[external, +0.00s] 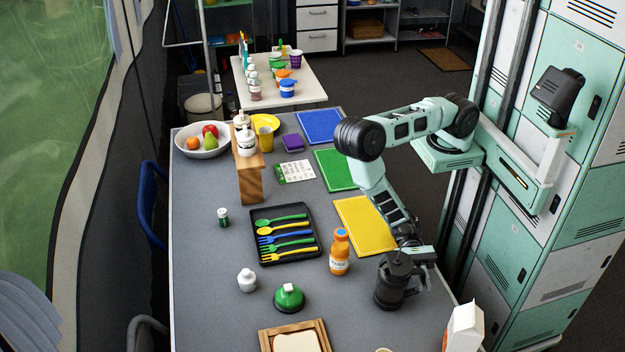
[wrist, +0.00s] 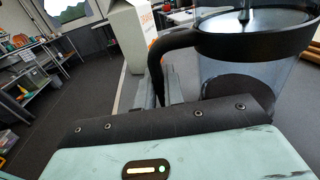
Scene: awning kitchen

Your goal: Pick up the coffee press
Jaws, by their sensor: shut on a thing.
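The coffee press (external: 391,282) is dark, with a see-through body and a black handle. It stands upright at the right side of the grey table in the external view; I cannot tell whether its base touches the table. In the wrist view the coffee press (wrist: 252,50) fills the upper right, with its black rim, lid and curved handle showing. My gripper (external: 418,275) is at the right side of the press, shut on its handle. In the wrist view my gripper (wrist: 162,98) has its fingers at the handle, partly hidden by the wrist housing.
An orange juice bottle (external: 340,252) stands just left of the press. A white carton (external: 463,327) is at the front right. A yellow mat (external: 364,225) lies behind, and a black cutlery tray (external: 312,216) is further left. A green-topped container (external: 288,298) stands front left.

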